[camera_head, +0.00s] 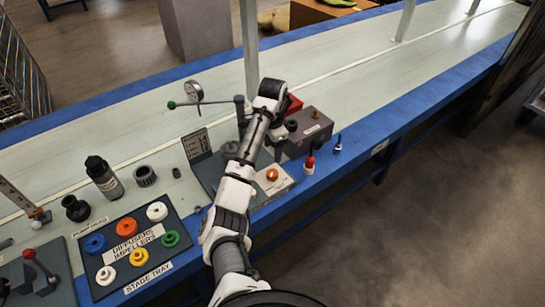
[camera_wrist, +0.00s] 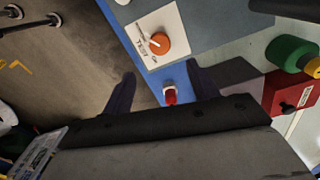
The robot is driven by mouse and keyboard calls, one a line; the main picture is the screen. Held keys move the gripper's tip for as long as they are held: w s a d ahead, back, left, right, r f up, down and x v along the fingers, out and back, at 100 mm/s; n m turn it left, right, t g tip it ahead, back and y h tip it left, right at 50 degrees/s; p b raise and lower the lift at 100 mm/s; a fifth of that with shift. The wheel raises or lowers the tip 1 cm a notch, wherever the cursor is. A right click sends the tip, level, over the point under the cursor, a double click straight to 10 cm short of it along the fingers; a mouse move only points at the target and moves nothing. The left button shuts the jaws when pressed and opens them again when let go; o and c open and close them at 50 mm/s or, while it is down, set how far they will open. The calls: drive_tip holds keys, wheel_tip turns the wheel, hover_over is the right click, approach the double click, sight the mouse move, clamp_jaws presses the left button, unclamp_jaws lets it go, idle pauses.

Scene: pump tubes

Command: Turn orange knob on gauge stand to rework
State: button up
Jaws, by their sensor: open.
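The orange knob (camera_head: 272,174) sits on a white label plate (camera_head: 285,184) at the front of the grey gauge stand base (camera_head: 206,172). In the wrist view the orange knob (camera_wrist: 161,47) has a pale pointer, and the plate (camera_wrist: 138,33) carries a printed word that looks like TEST; other lettering is unclear. A round dial gauge (camera_head: 194,91) stands at the back of the stand. My gripper (camera_wrist: 163,84) is open and empty, its two dark fingers apart and clear of the knob. In the head view my forearm hides part of the stand.
A dark grey box (camera_head: 308,130) stands right of the arm. A red-topped plunger (camera_head: 310,163) stands near the blue bench edge; it shows between my fingers in the wrist view (camera_wrist: 170,95). The stand's green-tipped lever (camera_head: 171,105) projects left. A tray of coloured rings (camera_head: 125,262) lies front left.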

drive_tip(key=shift+r+p, duration=0.3)
drive_tip(key=shift+r, duration=0.95)
